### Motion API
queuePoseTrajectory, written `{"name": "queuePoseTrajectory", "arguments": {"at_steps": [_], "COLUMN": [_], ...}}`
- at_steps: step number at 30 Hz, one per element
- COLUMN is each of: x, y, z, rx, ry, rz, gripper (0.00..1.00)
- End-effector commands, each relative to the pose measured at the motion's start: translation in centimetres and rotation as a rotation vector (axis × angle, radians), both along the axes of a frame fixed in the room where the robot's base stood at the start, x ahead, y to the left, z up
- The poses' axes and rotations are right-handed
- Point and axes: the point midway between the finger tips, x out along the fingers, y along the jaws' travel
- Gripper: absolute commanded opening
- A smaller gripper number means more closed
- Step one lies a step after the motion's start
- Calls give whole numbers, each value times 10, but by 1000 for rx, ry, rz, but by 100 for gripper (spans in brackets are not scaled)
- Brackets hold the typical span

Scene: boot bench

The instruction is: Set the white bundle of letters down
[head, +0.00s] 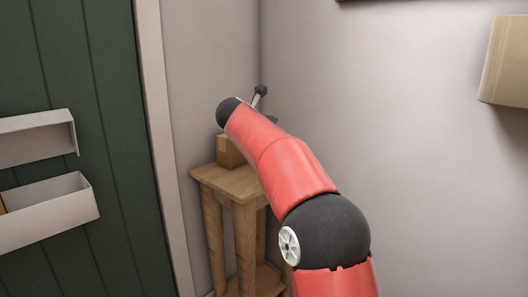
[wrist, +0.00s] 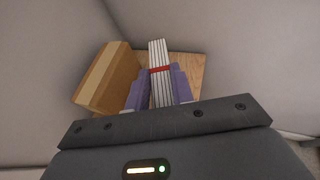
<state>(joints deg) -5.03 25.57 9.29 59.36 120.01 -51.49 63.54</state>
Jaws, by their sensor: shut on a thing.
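The white bundle of letters (wrist: 157,52), with a red band around it, stands out from between the purple fingers of my gripper (wrist: 158,88) in the wrist view. My gripper is shut on it. Behind the bundle is the wooden top of a small stand (wrist: 189,68); I cannot tell whether the bundle touches it. In the head view the stand (head: 228,180) is in the corner, and my arm hides the gripper and the bundle.
A brown cardboard box (wrist: 108,78) stands on the stand, just left of the bundle; it also shows in the head view (head: 229,152). Walls close in behind the stand. A green door (head: 95,110) with white letter trays (head: 45,212) is at the left. A cream box (head: 505,62) is on the right wall.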

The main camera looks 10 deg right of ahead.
Motion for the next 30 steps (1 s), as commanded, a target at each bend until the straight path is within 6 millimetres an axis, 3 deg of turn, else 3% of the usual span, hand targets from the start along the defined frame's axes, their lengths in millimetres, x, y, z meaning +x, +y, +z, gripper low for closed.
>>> {"name": "queuePoseTrajectory", "arguments": {"at_steps": [12, 23, 24, 28, 30], "x": [0, 0, 0, 0, 0], "y": [1, 0, 0, 0, 0], "z": [-44, -47, -46, -46, -46], "rx": [0, 0, 0, 0, 0], "ry": [0, -1, 0, 0, 0], "rz": [1, 1, 1, 1, 1], "gripper": [0, 0, 27, 44, 45]}}
